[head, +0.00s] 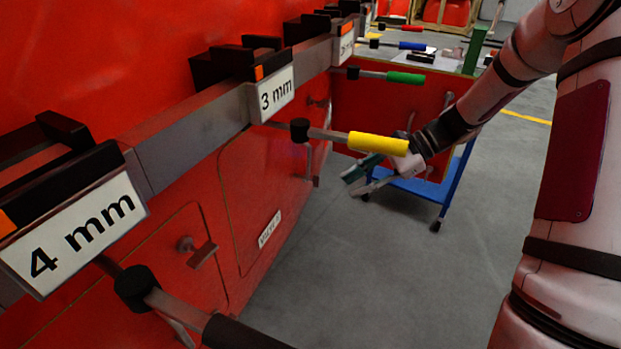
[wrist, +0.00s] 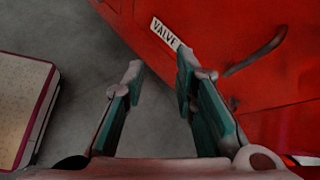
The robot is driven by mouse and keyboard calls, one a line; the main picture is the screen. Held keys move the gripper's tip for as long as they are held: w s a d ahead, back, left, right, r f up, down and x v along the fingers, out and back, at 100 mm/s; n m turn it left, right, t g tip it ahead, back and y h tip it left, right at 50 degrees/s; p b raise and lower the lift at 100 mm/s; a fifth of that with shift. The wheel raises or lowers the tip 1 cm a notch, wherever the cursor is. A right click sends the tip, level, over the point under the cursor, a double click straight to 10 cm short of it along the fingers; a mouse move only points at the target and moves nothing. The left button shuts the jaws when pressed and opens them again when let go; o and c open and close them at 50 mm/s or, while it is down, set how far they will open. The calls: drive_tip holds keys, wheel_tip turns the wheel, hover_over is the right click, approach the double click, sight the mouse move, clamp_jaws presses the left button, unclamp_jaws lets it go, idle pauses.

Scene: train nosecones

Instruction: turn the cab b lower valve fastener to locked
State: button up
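My gripper (head: 352,183) is open and empty in front of the red nosecone, below a yellow-handled lever. The wrist view shows its two green-padded fingers (wrist: 160,70) wide apart, with grey floor and red panel beyond. A white VALVE label (wrist: 165,33) lies just past the right fingertip; a small white label (head: 269,228) shows on the lower red hatch (head: 245,185) in the head view. A dark bar-like handle (wrist: 256,52) is on the red panel right of the fingers, not touched. A knob-like fastener (head: 198,250) is on the nearer panel. I cannot tell which is the named fastener.
A grey rail carries signs reading 4 mm (head: 72,235) and 3 mm (head: 276,93). Levers stick out from it, one with a yellow grip (head: 378,143), one green (head: 406,77). A blue-framed cart (head: 455,185) stands behind my gripper. Grey floor (head: 350,280) is clear below.

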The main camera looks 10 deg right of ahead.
drive_tip(key=w+d+f+m+t+y+b, duration=0.3)
drive_tip(key=w+f+m+t, duration=0.15)
drive_tip(key=w+f, duration=0.4)
drive_tip(key=m+t+b, duration=0.2)
drive_tip(key=m+t, duration=0.3)
approach(317, 176)
drive_tip(key=shift+g+y, duration=0.25)
drive_tip(key=shift+y, duration=0.15)
drive_tip(key=x, duration=0.3)
drive_tip(key=b+x, duration=0.1)
drive_tip(key=x, duration=0.2)
drive_tip(key=f+b+x, duration=0.1)
drive_tip(key=x, duration=0.3)
drive_tip(key=shift+w+d, duration=0.15)
drive_tip(key=shift+w, duration=0.15)
clamp_jaws()
